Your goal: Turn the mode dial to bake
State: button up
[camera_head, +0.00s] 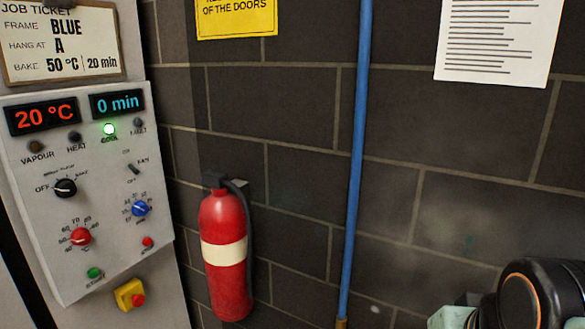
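The mode dial appears to be the black knob (65,187) on the grey control panel (100,260) at the left. OFF is printed at its left, and its light mark seems to point that way. The other labels around it are too small to read. My gripper is not in view. A black rounded part with an orange ring at the lower right looks like part of my own arm, well away from the panel.
The panel also has a red knob (80,236), a blue knob (140,208), a small switch (134,169), a green button (95,273) and a red button (148,242). The displays read 20 °C (43,115) and 0 min (118,103). A fire extinguisher (226,251) and blue pipe (357,160) stand right.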

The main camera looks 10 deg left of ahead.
aim_at(65, 188)
jog(key=u, duration=1.8)
